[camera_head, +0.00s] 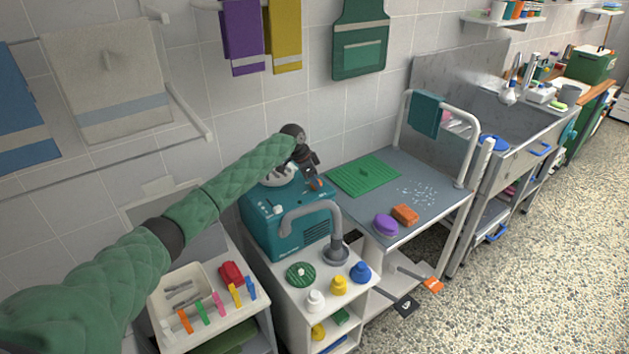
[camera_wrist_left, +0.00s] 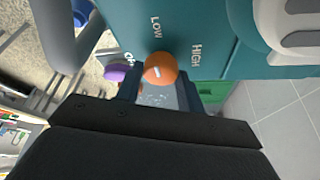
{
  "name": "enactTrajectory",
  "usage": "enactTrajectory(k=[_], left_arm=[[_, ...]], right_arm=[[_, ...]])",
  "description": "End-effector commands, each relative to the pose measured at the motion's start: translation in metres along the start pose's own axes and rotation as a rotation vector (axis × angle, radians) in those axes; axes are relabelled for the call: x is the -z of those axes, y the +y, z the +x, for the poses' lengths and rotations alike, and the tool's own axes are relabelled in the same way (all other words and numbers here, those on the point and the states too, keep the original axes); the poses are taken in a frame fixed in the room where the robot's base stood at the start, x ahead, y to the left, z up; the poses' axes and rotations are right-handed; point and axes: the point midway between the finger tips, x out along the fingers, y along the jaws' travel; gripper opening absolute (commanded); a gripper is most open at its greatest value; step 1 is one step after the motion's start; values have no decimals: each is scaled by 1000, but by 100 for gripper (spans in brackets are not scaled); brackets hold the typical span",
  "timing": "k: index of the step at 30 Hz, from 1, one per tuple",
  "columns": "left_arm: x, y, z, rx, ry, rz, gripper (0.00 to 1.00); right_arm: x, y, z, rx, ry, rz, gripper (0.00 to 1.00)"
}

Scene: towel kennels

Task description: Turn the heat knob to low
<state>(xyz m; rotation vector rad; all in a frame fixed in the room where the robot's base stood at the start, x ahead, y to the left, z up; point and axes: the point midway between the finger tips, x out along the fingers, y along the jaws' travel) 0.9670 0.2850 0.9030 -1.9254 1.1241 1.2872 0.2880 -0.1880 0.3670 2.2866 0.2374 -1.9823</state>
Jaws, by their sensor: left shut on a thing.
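A teal heater box (camera_head: 262,226) stands on a white cart, with a grey hose nozzle in front of it. Its orange heat knob (camera_wrist_left: 160,68) shows in the left wrist view, with a white mark on its face. The labels LOW (camera_wrist_left: 156,27) and HIGH (camera_wrist_left: 196,55) are printed around it, and a third label is partly hidden. I cannot tell which label the mark points to. My left gripper (camera_head: 314,179) is at the box's right upper edge and is shut on the knob. Its fingers (camera_wrist_left: 158,90) hide part of the knob's edge. My right gripper is not in view.
The grey hose (camera_head: 312,207) arches close to the gripper. Bottles and a green disc (camera_head: 301,274) stand on the cart in front. A grey table (camera_head: 375,208) to the right holds a green mat (camera_head: 363,175), a purple item and an orange block. A tiled wall is behind.

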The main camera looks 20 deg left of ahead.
Motion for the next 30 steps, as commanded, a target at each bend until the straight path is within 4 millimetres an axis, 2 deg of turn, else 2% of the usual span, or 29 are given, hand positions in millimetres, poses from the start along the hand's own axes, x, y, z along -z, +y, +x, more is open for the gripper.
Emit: enactTrajectory(k=[6,7,10,19,23,30], left_arm=[[0,-1,-1,2,0,-1,15],[0,-1,-1,2,0,-1,40],[0,-1,-1,2,0,-1,59],[0,0,-1,1,0,-1,59],[-1,-1,-8,2,1,-1,59],[-1,-1,-41,3,1,-1,59]], right_arm=[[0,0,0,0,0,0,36],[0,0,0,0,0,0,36],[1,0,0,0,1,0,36],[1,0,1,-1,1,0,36],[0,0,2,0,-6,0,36],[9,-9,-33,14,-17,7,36]])
